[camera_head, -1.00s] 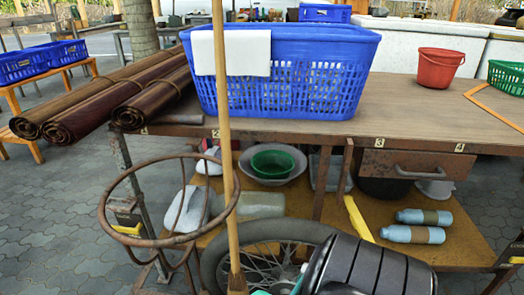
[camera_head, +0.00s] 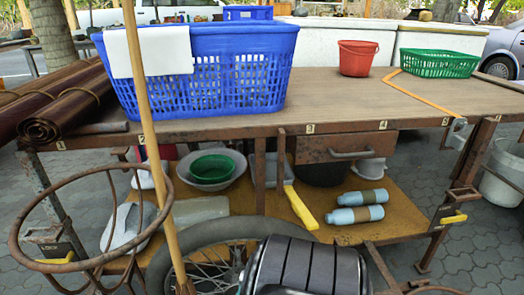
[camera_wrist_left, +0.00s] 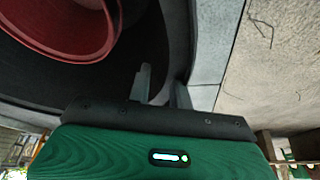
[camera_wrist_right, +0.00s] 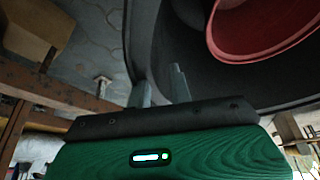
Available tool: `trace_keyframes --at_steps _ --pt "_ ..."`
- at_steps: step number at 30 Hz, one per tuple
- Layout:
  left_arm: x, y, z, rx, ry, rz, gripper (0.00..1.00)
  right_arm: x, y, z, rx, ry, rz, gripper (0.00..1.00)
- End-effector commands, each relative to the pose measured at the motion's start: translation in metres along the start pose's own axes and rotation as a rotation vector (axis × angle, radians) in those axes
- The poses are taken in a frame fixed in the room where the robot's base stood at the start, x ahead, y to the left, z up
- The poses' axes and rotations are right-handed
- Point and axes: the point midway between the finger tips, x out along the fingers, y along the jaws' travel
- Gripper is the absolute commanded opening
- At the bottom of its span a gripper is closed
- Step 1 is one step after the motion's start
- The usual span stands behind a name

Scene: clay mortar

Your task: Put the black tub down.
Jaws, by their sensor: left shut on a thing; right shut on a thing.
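The black tub's dark wall (camera_wrist_left: 180,40) fills much of the left wrist view. It also shows in the right wrist view (camera_wrist_right: 143,40). A red round vessel (camera_wrist_left: 85,40) sits inside the tub and shows in the right wrist view too (camera_wrist_right: 265,48). My left gripper (camera_wrist_left: 163,88) is shut on the tub's rim, with one finger inside and one outside. My right gripper (camera_wrist_right: 162,88) is shut on the tub's rim on another side. Neither gripper shows in the head view, and I cannot make out the tub there. The tub's underside is hidden.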

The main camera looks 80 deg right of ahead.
Motion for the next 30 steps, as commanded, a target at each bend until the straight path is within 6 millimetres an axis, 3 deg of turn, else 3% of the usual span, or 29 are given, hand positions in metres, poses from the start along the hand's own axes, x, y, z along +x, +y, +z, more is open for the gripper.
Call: trace_keyframes --at_steps 7,8,10,11,22,30 --pt "0.013 -0.001 0.005 0.001 0.001 -0.002 0.00 0.013 0.000 0.005 -0.001 0.001 0.002 0.00" --pt "0.011 -0.001 0.004 0.002 0.000 -0.003 0.27 0.011 0.001 0.004 -0.002 0.000 0.002 0.27" --pt "0.010 -0.001 0.004 0.001 0.000 -0.002 0.40 0.010 0.000 0.004 -0.001 0.000 0.002 0.40" --pt "0.010 -0.001 0.004 0.001 0.000 -0.002 0.43 0.010 0.000 0.004 -0.001 0.000 0.002 0.43" --pt "0.004 0.000 0.004 0.000 0.001 0.000 0.43 0.010 0.000 0.004 0.000 0.000 0.000 0.43" --pt "-0.045 0.001 0.004 0.001 0.003 0.002 0.43 0.010 0.000 0.004 0.000 0.000 0.000 0.43"
